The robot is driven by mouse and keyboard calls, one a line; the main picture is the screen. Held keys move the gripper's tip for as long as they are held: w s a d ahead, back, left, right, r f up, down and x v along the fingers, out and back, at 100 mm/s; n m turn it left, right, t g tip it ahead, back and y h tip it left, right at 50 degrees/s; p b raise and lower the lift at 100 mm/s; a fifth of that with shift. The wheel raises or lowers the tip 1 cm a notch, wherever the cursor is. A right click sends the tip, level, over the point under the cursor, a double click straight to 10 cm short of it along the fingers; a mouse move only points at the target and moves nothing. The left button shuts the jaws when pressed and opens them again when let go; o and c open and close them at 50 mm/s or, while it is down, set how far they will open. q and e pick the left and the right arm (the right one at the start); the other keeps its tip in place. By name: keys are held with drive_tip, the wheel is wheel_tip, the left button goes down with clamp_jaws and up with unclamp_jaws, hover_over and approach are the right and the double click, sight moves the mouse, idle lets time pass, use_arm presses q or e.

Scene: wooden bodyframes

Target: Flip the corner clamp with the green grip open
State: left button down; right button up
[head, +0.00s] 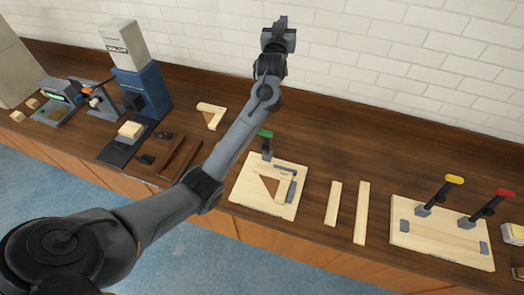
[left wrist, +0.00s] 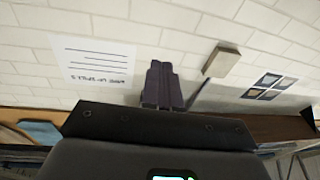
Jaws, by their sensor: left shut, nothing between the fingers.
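The corner clamp's green grip (head: 266,134) tops a dark lever that stands nearly upright at the back edge of a pale wooden board (head: 245,193). A small triangular wooden frame (head: 265,188) with grey fittings lies on that board. My left gripper (head: 283,22) is raised high in front of the white brick wall, well above and beyond the green grip, touching nothing. In the left wrist view its dark fingers (left wrist: 162,85) are together and empty, with the wall behind them. The clamp does not show in the left wrist view. My right gripper is not in view.
My left forearm passes just left of the green grip. Two loose wooden strips (head: 334,204) lie to the right. Another board (head: 440,253) carries clamps with a yellow grip (head: 454,179) and a red grip (head: 506,192). A blue machine (head: 145,90) stands left.

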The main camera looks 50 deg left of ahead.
use_arm(q)
drive_tip(key=s+d+f+t+b, duration=0.2)
drive_tip(key=s+d+f+b, duration=0.5)
drive_tip(key=s+f, duration=0.45)
drive_tip(key=s+d+f+t+b, duration=0.2)
drive_tip(key=s+d+f+b, duration=0.5)
drive_tip(key=s+f, duration=0.5)
drive_tip(key=m+g+h+b, duration=0.2)
drive_tip(key=b, duration=0.2)
approach(264, 135)
drive_tip(key=p+x, duration=0.1)
drive_tip(key=x, duration=0.5)
drive_tip(key=shift+w+a, duration=0.1)
drive_tip(key=shift+w, duration=0.35)
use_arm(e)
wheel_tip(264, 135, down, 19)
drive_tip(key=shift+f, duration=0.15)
